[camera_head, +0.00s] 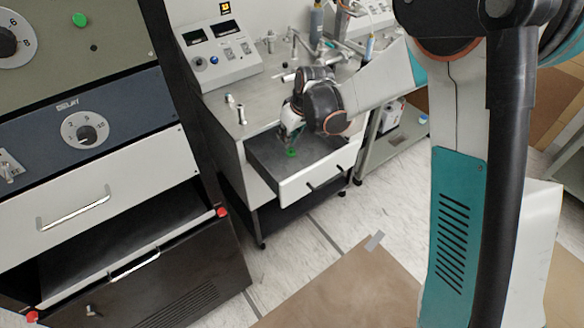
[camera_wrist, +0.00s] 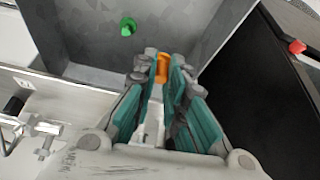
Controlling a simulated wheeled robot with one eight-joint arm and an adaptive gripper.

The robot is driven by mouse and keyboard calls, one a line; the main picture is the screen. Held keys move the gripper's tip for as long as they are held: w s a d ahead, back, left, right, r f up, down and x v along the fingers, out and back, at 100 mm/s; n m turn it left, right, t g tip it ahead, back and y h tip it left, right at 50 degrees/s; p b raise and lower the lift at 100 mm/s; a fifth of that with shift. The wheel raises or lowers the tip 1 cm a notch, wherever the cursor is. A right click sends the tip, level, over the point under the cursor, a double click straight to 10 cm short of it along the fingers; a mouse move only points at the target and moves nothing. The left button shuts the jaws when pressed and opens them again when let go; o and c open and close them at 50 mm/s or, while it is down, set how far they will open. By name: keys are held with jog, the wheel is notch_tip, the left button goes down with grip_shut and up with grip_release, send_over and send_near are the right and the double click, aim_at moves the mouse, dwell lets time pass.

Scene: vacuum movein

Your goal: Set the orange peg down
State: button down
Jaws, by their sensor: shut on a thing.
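The orange peg (camera_wrist: 163,68) shows between the teal fingertips of my gripper (camera_wrist: 165,62) in the wrist view, and the gripper is shut on it. In the head view my gripper (camera_head: 291,133) hangs over the open grey drawer (camera_head: 318,181) of the workbench, and the peg cannot be made out there. The fingers point into the drawer. A green object (camera_wrist: 127,27) lies on the drawer floor ahead and left of the fingertips in the wrist view; it is a small green spot (camera_head: 291,153) in the head view. Whether the peg touches the floor cannot be told.
The bench top (camera_head: 262,95) behind the drawer holds a control box (camera_head: 217,50), small upright fittings and metal tubing. A dark cabinet with an open lower drawer (camera_head: 130,270) and red corner pieces (camera_head: 222,212) stands at left. The drawer floor around the green object looks bare.

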notch_tip(320, 180, down, 13)
jog(key=b, duration=0.3)
jog(key=shift+f+b, duration=0.15)
jog(key=shift+b, duration=0.2)
jog(key=shift+f, duration=0.15)
jog(key=c, duration=1.6)
grip_release()
jog(key=shift+c, duration=0.2)
jog(key=p+v, duration=0.3)
jog(key=v, duration=0.9)
jog(key=shift+r+p, duration=0.25)
jog(key=shift+p, duration=0.1)
